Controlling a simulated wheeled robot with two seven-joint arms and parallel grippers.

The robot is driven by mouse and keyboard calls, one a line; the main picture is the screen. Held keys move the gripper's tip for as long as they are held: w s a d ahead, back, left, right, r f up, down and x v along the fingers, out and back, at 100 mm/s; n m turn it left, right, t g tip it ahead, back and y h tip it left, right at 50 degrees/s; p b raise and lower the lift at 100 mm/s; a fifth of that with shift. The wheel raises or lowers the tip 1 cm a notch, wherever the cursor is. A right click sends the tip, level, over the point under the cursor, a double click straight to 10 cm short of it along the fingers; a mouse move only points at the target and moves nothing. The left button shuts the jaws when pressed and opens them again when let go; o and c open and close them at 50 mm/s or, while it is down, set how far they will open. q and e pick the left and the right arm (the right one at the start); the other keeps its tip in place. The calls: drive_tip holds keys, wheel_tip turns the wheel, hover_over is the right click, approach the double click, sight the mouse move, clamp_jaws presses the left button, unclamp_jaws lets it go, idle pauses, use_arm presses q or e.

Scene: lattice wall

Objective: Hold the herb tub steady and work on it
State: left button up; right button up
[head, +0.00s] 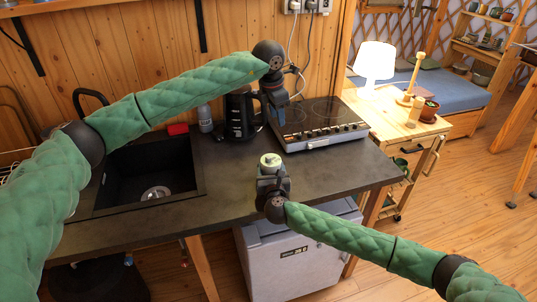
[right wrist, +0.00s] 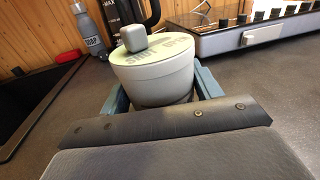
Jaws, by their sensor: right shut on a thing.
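In the right wrist view the tub (right wrist: 152,82) has a round lid (right wrist: 150,50) with dark lettering and a grey block-shaped knob (right wrist: 136,37). The lid sits on the tub. My right gripper (head: 271,172) is shut on the tub, with a blue-grey finger on each side of it in the right wrist view. My left gripper (head: 279,116) hangs pointing down above and behind the tub, beside the kettle, apart from the tub. Its finger gap is unclear.
A black kettle (head: 241,117) and a grey soap bottle (head: 205,118) stand behind the tub. A hob (head: 318,122) lies to the right and a black sink (head: 150,170) to the left. The worktop (head: 345,172) is clear right of the tub.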

sight(269, 157)
use_arm(q)
drive_tip(key=a+f+n, duration=0.1)
drive_tip(key=f, duration=0.4)
drive_tip(key=f+n+g+y, duration=0.1)
drive_tip(key=f, duration=0.4)
drive_tip(key=a+f+n, duration=0.1)
drive_tip(key=f, duration=0.4)
drive_tip(key=shift+s+a+f+g+y, duration=0.2)
drive_tip(key=shift+s+a+g+y, duration=0.1)
drive_tip(key=shift+s, duration=0.1)
clamp_jaws()
